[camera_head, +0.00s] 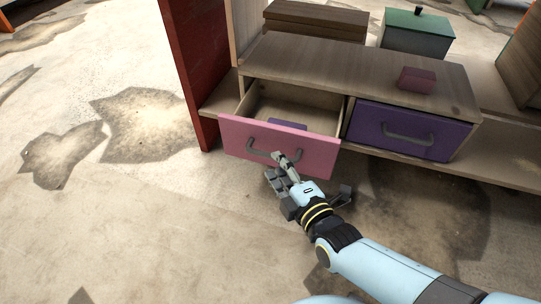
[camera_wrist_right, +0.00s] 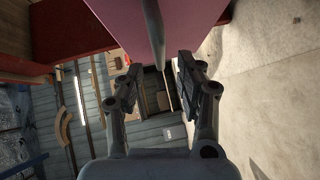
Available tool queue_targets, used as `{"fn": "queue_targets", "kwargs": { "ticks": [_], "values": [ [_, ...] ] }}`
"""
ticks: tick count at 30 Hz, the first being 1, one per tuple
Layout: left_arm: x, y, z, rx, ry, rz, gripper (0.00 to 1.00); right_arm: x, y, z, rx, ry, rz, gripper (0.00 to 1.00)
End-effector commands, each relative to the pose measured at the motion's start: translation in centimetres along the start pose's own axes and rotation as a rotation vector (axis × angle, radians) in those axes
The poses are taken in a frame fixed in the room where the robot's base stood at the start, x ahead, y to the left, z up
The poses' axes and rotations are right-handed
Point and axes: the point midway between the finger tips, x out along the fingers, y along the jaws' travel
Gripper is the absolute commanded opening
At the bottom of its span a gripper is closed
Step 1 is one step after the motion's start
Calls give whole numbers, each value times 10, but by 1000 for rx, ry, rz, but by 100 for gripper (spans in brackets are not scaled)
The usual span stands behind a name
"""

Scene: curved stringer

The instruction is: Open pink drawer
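The pink drawer (camera_head: 310,150) sits in the left bay of a low wooden cabinet and is pulled out, its inside showing. A purple item (camera_head: 288,125) lies inside, partly hidden by the drawer front. Its grey handle (camera_head: 260,155) is on the front. My right gripper (camera_head: 279,160) is at the right end of this handle. In the right wrist view, the fingers of my right gripper (camera_wrist_right: 158,82) stand apart, with the handle bar (camera_wrist_right: 154,30) above and between their tips. I cannot tell whether they touch it. My left gripper is not in view.
A shut purple drawer (camera_head: 395,135) is to the right. A small pink box (camera_head: 417,79) sits on the cabinet top (camera_head: 350,65). A brown box (camera_head: 315,22) and a green-lidded box (camera_head: 417,35) stand behind. A red panel (camera_head: 200,70) rises at left. The floor in front is clear.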

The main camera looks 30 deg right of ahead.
Motion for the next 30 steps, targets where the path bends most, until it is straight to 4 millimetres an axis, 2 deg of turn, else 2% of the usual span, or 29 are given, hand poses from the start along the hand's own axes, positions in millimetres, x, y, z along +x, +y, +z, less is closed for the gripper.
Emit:
{"fn": "queue_targets", "kwargs": {
  "ticks": [3, 10, 15, 30],
  "values": [
    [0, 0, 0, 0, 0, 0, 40, -28, 0, 0, -1, 0, -1, 36],
    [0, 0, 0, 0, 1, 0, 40, -62, 0, 0, 0, 0, 1, 36],
    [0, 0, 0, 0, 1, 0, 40, -69, 1, 0, 0, 0, 3, 36],
    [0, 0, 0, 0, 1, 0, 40, -70, 0, 0, 0, 0, 0, 36]
  ]
}}
